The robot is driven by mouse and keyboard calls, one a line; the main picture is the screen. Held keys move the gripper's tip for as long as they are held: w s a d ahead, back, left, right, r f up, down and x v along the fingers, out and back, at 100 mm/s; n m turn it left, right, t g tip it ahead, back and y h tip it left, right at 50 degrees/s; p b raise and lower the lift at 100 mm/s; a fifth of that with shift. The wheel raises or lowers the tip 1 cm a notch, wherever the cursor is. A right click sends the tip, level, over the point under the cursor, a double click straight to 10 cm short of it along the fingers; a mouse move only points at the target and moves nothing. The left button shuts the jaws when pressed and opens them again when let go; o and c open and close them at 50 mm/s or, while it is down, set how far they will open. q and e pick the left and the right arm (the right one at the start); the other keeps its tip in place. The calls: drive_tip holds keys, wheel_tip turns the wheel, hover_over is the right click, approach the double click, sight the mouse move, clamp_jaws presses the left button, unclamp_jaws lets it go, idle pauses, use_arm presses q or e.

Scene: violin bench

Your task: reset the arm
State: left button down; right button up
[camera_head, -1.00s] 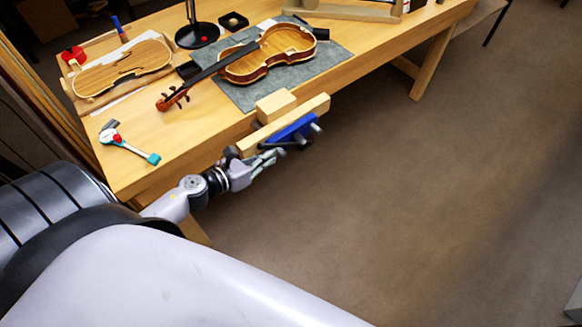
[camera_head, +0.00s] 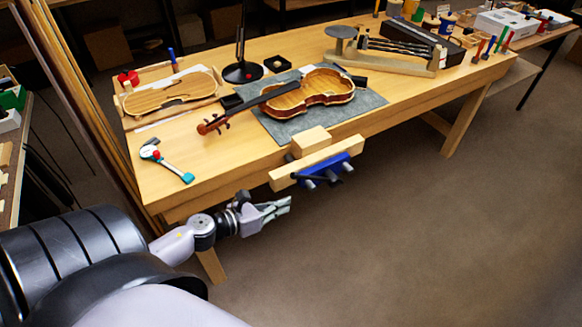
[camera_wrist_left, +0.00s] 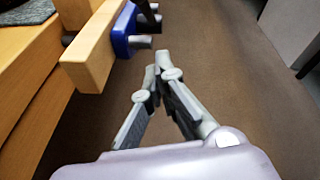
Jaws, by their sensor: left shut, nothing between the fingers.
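My left gripper (camera_head: 286,205) is in front of the workbench's front edge, below and left of the bench vise, apart from it. In the left wrist view its fingers (camera_wrist_left: 155,70) come together at the tips with nothing between them, over the bare floor. My left arm comes in from the lower left of the head view. My right gripper is not in view.
The workbench (camera_head: 200,190) carries a violin (camera_head: 310,93) on a grey mat, a violin plate (camera_head: 170,95) and a teal-ended tool (camera_head: 165,163). The vise, with wooden jaw and blue plate (camera_head: 328,170), juts from the front edge. Floor (camera_head: 430,250) at right is clear.

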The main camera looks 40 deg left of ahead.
use_arm(q)
drive_tip(key=shift+a+v, duration=0.3)
drive_tip(key=shift+v, duration=2.45)
drive_tip(key=s+a+f+n+g+y, duration=0.1)
drive_tip(key=s+f+n+y, duration=0.15)
drive_tip(key=f+n, duration=0.55)
drive_tip(key=s+a+f+n+g+y, duration=0.1)
drive_tip(key=s+f+n+g, duration=0.3)
drive_tip(key=f, duration=0.6)
drive_tip(key=s+a+f+n+t+y, duration=0.1)
drive_tip(key=s+a+f+n+y, duration=0.1)
drive_tip(key=f+n, duration=0.65)
drive_tip(key=s+d+f+n+g, duration=0.4)
drive_tip(key=s+d+f+n, duration=0.3)
drive_tip(key=s+f, duration=0.2)
drive_tip(key=s+d+f+n+g, duration=0.4)
drive_tip(key=s+d+f+n, duration=0.3)
drive_tip(key=s, duration=0.5)
wheel_tip(320, 180, down, 2)
drive_tip(key=shift+d+f+g+h+b, duration=0.1)
drive_tip(key=shift+d+g+h+b, duration=0.3)
drive_tip(key=shift+d, duration=0.2)
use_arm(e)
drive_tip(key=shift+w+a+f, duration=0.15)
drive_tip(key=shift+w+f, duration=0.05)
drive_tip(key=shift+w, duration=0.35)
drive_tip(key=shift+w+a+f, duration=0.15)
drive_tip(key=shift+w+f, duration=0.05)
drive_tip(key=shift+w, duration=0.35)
